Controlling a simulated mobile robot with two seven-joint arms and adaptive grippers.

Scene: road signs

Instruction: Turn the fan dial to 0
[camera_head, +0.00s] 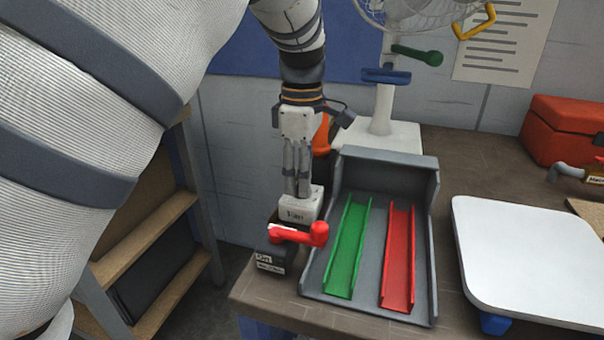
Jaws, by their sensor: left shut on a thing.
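A small white block labelled "Fan" (297,213) stands at the left end of the brown table. My left gripper (297,189) points straight down onto its top, with its fingers close together. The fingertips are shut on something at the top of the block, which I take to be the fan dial. The dial itself is hidden by the fingers, and I cannot read its setting. A white fan (383,105) with a wire cage stands behind, at the back of the table. My right gripper is not in view.
A red lever (300,234) on a dark box labelled "On" (264,257) sits just in front of the block. A grey tray (426,230) with green and red channels is close on the right. A white board (535,260) and red toolbox (563,130) lie farther right.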

